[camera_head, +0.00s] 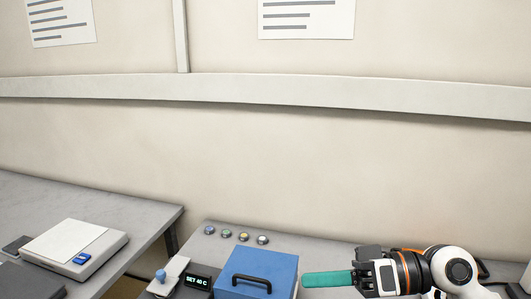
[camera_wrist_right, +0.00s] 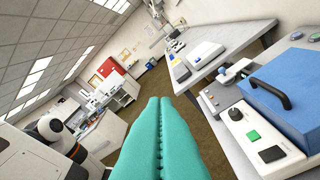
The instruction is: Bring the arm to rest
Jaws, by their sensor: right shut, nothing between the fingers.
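My right gripper (camera_head: 328,279) comes in from the right in the head view, above the grey bench, with its teal fingers pointing left. In the right wrist view the two teal fingers (camera_wrist_right: 160,135) lie together, shut and empty. The fingers are just right of a blue box with a black handle (camera_head: 256,274) in the head view; I cannot tell how far apart they are in depth. The blue box also shows at the right of the right wrist view (camera_wrist_right: 290,95). My left gripper is not in view.
A small display reading "SET 40 C" (camera_head: 197,282) and a blue knob (camera_head: 161,275) stand left of the box. Several small round buttons (camera_head: 242,236) lie behind it. A second table at left bears a white flat device (camera_head: 68,243). A floor gap separates the tables.

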